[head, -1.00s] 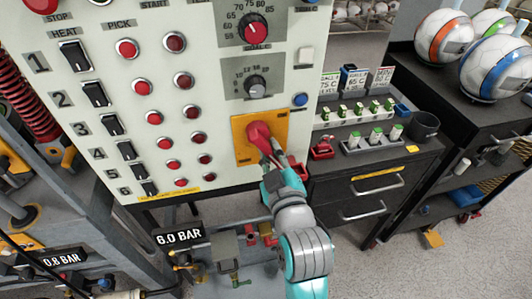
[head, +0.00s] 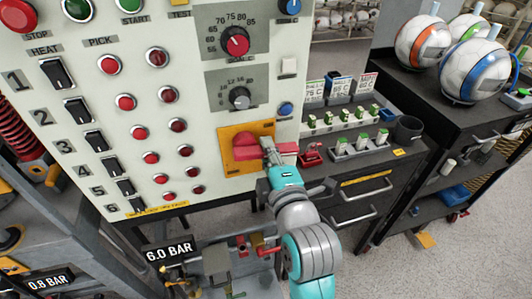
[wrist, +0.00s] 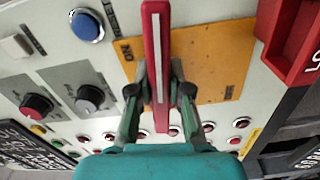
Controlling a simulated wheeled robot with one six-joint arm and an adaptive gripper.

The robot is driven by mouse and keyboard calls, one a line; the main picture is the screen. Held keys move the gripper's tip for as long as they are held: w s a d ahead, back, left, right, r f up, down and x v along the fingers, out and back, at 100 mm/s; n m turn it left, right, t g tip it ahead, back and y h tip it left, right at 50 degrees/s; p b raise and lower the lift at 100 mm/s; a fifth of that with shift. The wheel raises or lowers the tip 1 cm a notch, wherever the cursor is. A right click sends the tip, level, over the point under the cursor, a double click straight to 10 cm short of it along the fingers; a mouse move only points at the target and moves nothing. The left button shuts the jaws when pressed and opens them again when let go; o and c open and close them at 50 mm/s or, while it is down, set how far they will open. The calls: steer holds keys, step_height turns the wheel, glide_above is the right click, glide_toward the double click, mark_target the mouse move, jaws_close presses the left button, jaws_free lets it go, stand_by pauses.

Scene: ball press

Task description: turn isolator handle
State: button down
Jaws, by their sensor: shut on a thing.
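The isolator is a yellow-orange plate (head: 234,166) low on the right side of the pale control panel, with a red handle (head: 246,148) on it. The handle lies roughly level in the head view, its lever reaching right past the plate edge. My gripper (head: 268,148) is shut on the lever from the front. In the wrist view the handle (wrist: 156,25) is a red bar with a pale stripe, between the two fingers of my gripper (wrist: 158,90). The plate (wrist: 210,60) shows behind it with dark lettering, including "ON". The fingers partly hide the lever in the head view.
The control panel (head: 140,90) carries red buttons, black switches and dials. At right, a dark workbench (head: 340,175) holds small parts and a black cup (head: 408,128). Balls (head: 470,70) stand on another bench. Valves and a "6.0 BAR" sign (head: 170,254) are below the panel.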

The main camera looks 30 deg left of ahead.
steer(key=shift+r+n, duration=0.2)
steer(key=shift+n, duration=0.6)
steer(key=c, duration=1.1)
jaws_free()
steer(key=shift+r, duration=0.1)
steer(key=shift+d, duration=0.1)
steer(key=v, duration=1.2)
